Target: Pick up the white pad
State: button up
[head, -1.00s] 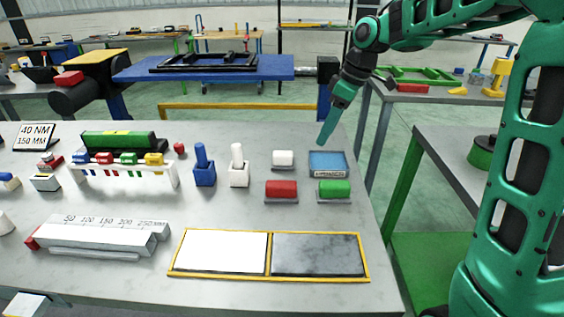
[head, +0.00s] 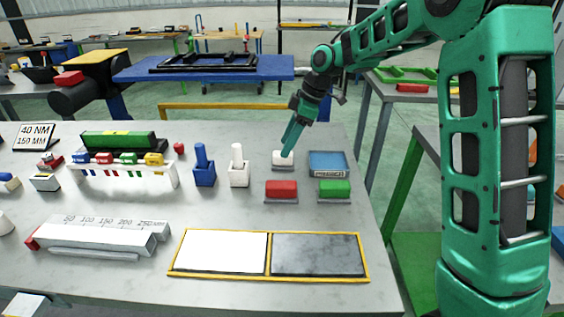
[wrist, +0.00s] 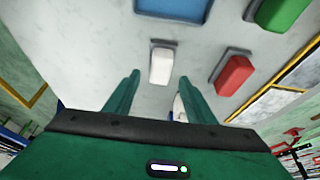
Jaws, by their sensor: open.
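The white pad (head: 279,159) is a small block with a grey base on the grey table, behind the red pad (head: 281,188). My gripper (head: 289,151) is right at it in the head view, with one finger partly covering its right side. In the wrist view, the white pad (wrist: 161,66) lies ahead of and between the lines of my two open fingers (wrist: 152,85). Nothing is between the fingertips. I cannot tell how high the fingertips are above the table.
The green pad (head: 334,188) and a blue tray (head: 328,167) are to the right of the white pad. A white upright handle in a holder (head: 238,172) and a blue one (head: 204,170) stand to the left. A yellow-framed two-part panel (head: 268,275) lies in front.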

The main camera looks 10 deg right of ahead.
jog(key=x, duration=0.5)
jog(key=shift+d+f, duration=0.1)
jog(key=shift+d, duration=0.15)
jog(key=shift+c, duration=0.6)
jog(key=c, duration=0.8)
notch_tip(320, 180, up, 10)
jog(key=shift+r, duration=0.1)
